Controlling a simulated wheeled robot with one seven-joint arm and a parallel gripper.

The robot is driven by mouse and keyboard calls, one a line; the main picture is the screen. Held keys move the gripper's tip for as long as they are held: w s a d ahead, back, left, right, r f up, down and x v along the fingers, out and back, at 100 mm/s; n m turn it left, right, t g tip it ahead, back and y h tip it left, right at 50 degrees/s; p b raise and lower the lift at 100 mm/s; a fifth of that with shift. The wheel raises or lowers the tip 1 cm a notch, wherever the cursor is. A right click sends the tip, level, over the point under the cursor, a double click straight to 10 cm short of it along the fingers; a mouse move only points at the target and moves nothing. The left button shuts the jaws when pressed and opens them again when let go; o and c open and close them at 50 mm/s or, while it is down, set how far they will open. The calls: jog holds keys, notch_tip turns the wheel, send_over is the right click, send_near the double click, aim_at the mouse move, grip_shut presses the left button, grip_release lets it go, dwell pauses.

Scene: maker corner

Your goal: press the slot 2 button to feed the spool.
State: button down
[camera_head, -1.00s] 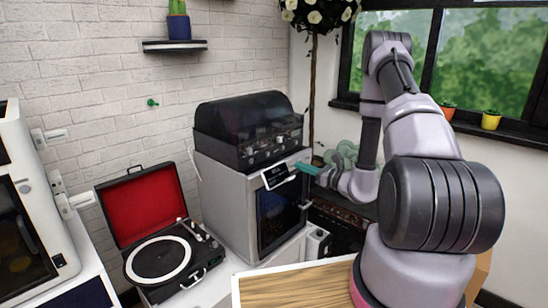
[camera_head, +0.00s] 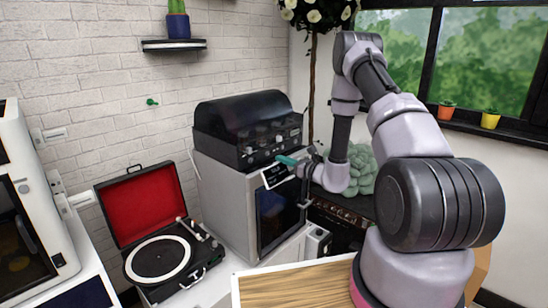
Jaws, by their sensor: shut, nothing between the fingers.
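A black unit with a dark domed lid (camera_head: 245,112) sits on top of a grey printer-like cabinet (camera_head: 228,205). Its front strip carries several small light buttons or knobs, too small for me to read any slot number. My gripper (camera_head: 287,160) is shut, with teal fingertips pointing left. In the picture the tips lie at the lower right of the unit's front strip, just above the cabinet's small tilted screen (camera_head: 276,175). I cannot tell whether the tips touch anything. My gripper and wrist cover the right part of the front. Spools inside the lid are only dimly visible.
A record player with an open red lid (camera_head: 145,205) stands left of the cabinet. A white machine (camera_head: 30,220) is at the far left. A wooden tabletop (camera_head: 300,287) lies in front. A potted tree (camera_head: 312,80) and window are behind my arm.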

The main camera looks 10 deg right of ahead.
aim_at(268, 153)
jog(key=shift+x, duration=2.3)
jog(key=shift+w+a, duration=0.25)
jog(key=shift+w, duration=0.05)
jog(key=shift+w+a+r, duration=0.25)
